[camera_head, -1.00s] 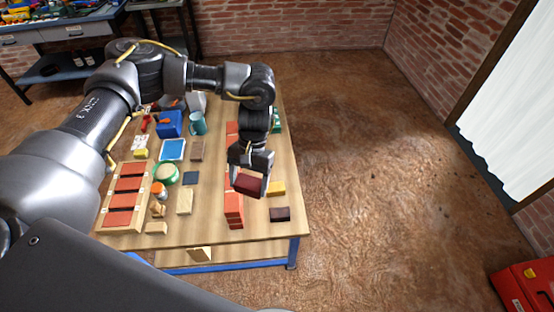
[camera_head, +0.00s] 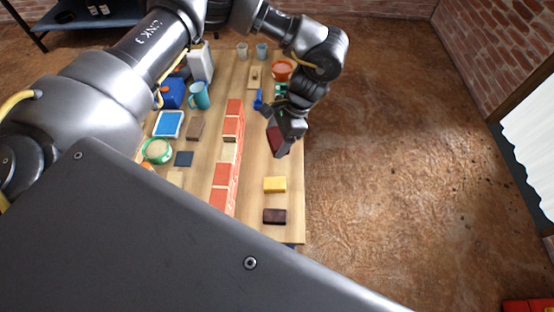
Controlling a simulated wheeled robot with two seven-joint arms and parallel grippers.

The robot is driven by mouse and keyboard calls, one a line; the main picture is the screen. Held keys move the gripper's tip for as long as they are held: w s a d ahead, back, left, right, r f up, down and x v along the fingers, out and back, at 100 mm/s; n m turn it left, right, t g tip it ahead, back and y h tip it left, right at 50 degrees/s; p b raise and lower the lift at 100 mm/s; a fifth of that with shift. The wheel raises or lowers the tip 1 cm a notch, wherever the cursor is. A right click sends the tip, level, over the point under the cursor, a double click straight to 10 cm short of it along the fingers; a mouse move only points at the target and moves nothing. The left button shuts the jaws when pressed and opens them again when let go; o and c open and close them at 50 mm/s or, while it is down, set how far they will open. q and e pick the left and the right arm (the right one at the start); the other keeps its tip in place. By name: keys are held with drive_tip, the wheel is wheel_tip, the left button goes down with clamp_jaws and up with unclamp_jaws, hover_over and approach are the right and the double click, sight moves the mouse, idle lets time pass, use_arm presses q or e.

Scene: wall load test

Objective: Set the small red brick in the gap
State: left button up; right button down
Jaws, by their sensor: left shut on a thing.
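My left gripper (camera_head: 287,129) is shut on a small dark red brick (camera_head: 276,141), which is tilted and held above the right part of the table. The row of orange-red bricks (camera_head: 222,174) runs front to back along the table, to the left of the held brick. The row has uneven, paler parts near its middle, but I cannot clearly make out the gap. The held brick is apart from the row. My right gripper is not in view.
A yellow block (camera_head: 275,184) and a dark brown block (camera_head: 274,216) lie on the wooden table right of the row. A teal mug (camera_head: 199,96), a blue tray (camera_head: 169,124) and an orange bowl (camera_head: 283,70) stand further back. My arm hides the table's front left.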

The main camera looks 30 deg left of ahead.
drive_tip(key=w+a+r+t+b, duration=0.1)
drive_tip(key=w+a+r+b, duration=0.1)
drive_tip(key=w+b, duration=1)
use_arm(q)
drive_tip(key=w+a+f+n+t+h+b, duration=0.1)
drive_tip(key=w+f+n+h+b, duration=0.1)
drive_tip(key=f+n, duration=0.4)
drive_tip(key=w+a+f+n+t+h+b, duration=0.1)
drive_tip(key=f+n, duration=0.5)
drive_tip(key=n, duration=0.9)
drive_tip(key=w+a+f+n+t+h+b, duration=0.2)
drive_tip(key=w+f+n+t+h+b, duration=0.1)
drive_tip(key=n, duration=0.8)
drive_tip(key=shift+w+f+h+b, duration=0.25)
drive_tip(key=shift+f+b, duration=0.15)
drive_tip(key=shift+f, duration=0.25)
drive_tip(key=shift+w+f+h+b, duration=0.1)
drive_tip(key=shift+f+h+b, duration=0.1)
drive_tip(key=shift+f+b, duration=0.3)
drive_tip(key=shift+w+f+h+b, duration=0.2)
drive_tip(key=shift+f+h+b, duration=0.05)
drive_tip(key=shift+f, duration=0.9)
wheel_tip(320, 180, down, 3)
drive_tip(key=shift+f+b, duration=0.2)
drive_tip(key=shift+b, duration=0.35)
drive_tip(key=shift+f, duration=0.1)
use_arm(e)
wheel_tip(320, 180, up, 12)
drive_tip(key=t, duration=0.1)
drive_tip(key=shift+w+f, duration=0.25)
